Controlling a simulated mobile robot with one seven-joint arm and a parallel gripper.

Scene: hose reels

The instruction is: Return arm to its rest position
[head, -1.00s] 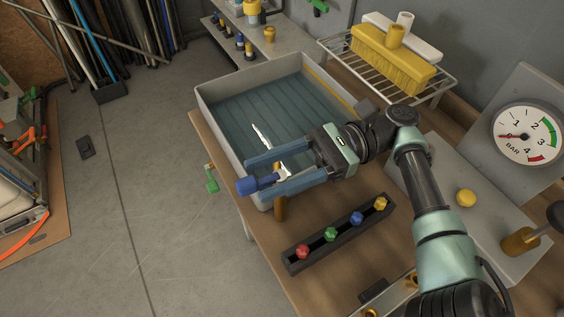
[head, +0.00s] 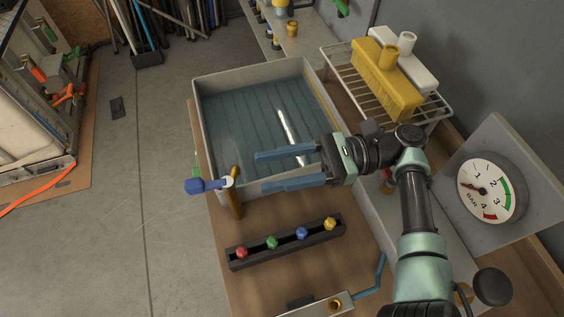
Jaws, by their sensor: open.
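My gripper (head: 291,170) is open and empty. Its two blue fingers point left, over the right and front part of a grey water basin (head: 203,103). My arm reaches in from the lower right, bent at the elbow. A brass tap (head: 235,192) with a blue handle (head: 207,186) stands at the basin's front left corner, left of the fingertips and apart from them.
A dark rack (head: 288,246) with several coloured knobs sits on the wooden bench in front. A pressure gauge (head: 486,191) stands at right.

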